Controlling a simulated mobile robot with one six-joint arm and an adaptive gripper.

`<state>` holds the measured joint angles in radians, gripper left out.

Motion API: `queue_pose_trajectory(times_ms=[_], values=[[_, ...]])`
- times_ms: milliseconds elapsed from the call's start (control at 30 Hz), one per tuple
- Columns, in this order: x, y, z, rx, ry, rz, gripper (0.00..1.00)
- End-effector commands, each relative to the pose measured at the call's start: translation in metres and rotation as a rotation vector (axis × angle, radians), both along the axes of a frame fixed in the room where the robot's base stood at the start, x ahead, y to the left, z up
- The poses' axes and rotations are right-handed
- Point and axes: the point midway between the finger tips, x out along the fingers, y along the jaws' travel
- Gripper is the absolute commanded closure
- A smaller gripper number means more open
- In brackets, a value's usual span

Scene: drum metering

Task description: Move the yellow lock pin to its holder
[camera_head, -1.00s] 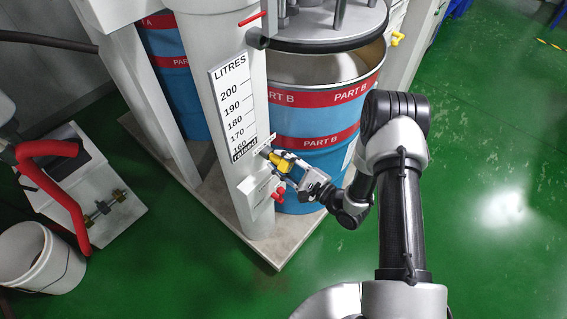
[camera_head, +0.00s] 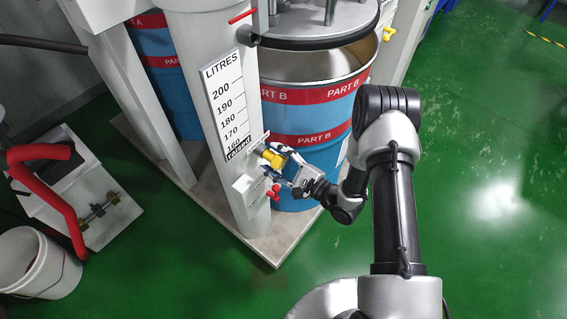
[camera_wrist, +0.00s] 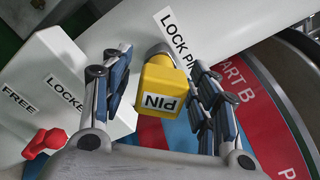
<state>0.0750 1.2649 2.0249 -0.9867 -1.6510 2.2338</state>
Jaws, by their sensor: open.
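The yellow lock pin (camera_wrist: 165,85), marked "PIN", shows in the middle of the wrist view, with its far end at a grey metal collar (camera_wrist: 161,49) on the white column. It also shows in the head view (camera_head: 272,158), low on the column. My gripper (camera_wrist: 160,68) is open, with one finger on each side of the yellow block. A gap shows on both sides, so the fingers look apart from it. A "LOCK PIN" label (camera_wrist: 178,38) lies beside the collar. I cannot tell which part is the holder.
A white box (camera_wrist: 70,85) labelled "FREE" and "LOCKE…" with a red lever (camera_wrist: 45,142) is close to the left finger. A blue Part B drum (camera_head: 300,120) stands right behind my gripper. Green floor (camera_head: 480,180) is free at the right.

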Motion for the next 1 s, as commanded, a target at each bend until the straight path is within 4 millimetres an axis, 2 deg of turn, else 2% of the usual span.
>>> queue_pose_trajectory(times_ms=[533,733,1000], values=[[-0.06,-0.08,0.0,0.001,0.001,-0.006,0.45],[-0.071,-0.091,0.0,0.001,0.0,-0.002,0.45],[-0.072,-0.092,0.0,0.001,-0.001,0.0,0.45]])
